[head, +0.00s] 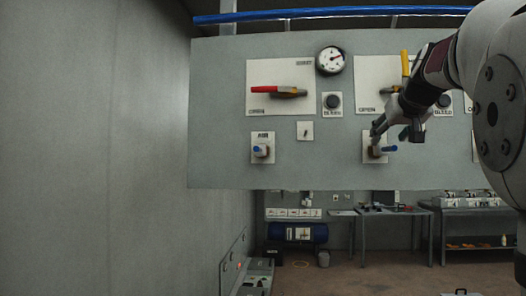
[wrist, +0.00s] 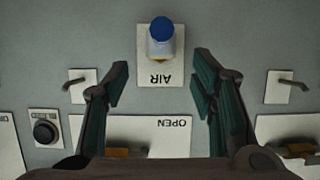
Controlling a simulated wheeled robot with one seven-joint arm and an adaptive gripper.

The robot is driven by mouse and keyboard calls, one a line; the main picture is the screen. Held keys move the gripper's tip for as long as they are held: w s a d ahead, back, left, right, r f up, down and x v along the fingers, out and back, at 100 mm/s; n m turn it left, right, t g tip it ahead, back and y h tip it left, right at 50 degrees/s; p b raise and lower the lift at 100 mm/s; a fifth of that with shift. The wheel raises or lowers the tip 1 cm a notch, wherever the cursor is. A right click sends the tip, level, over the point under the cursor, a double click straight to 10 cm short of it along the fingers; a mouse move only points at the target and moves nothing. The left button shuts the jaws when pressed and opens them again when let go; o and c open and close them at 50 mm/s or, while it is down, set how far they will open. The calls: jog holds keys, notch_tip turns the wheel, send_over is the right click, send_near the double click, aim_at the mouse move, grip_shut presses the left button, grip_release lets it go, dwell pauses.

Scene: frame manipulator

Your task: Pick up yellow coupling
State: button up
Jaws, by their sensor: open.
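I cannot make out a yellow coupling for certain in either view. My gripper (head: 391,131) is in front of the grey panel, just above the right air fitting (head: 378,150), which has a blue end. In the wrist view my gripper (wrist: 161,78) is open and empty, its two dark green fingers spread wide. A fitting with a round blue end and a pale body (wrist: 163,42) sits on a white plate marked AIR, beyond the fingertips and between their lines. A second blue-ended fitting (head: 261,150) is on the left of the panel.
The panel (head: 220,100) also carries a red-handled valve (head: 279,91), a yellow handle (head: 405,63) partly behind my arm, and a gauge (head: 330,60). Small hooks (wrist: 82,84) and a black knob (wrist: 43,131) flank my fingers. Workbenches (head: 390,212) stand far behind, below the panel.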

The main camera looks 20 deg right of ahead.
aim_at(382, 145)
jog(key=shift+p+x, duration=0.55)
jog(key=shift+x, duration=2.65)
jog(key=shift+a, duration=0.1)
grip_shut()
